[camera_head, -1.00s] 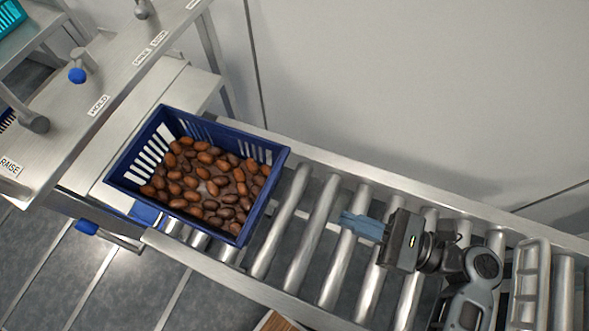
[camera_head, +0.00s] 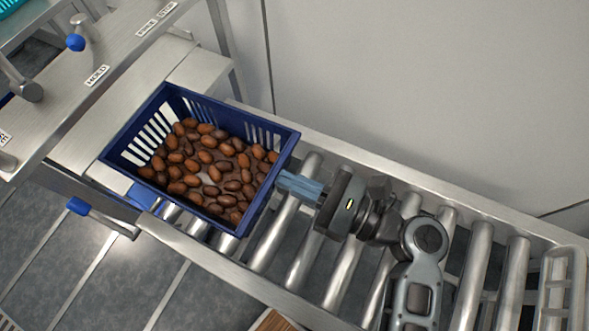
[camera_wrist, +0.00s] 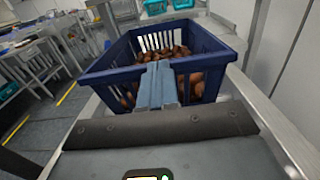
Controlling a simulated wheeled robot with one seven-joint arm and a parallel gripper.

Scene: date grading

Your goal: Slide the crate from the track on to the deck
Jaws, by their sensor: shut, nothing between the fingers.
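The blue slatted crate (camera_head: 262,205) holds many brown dates and sits across the end of the roller track (camera_head: 262,255), with its far left part over the pale metal deck (camera_head: 90,140). My gripper (camera_head: 282,182) is shut and empty, with its blue fingertips at the crate's right wall, touching it or very close. In the wrist view my shut fingers (camera_wrist: 157,72) point at the near wall of the crate (camera_wrist: 110,80), and they hide part of it. The crate's underside is hidden.
A metal panel with labels and blue-knobbed levers (camera_head: 76,42) stands at the upper left. Another blue-handled lever (camera_head: 80,206) sticks out beside the deck. A plain wall (camera_head: 420,90) runs behind the track.

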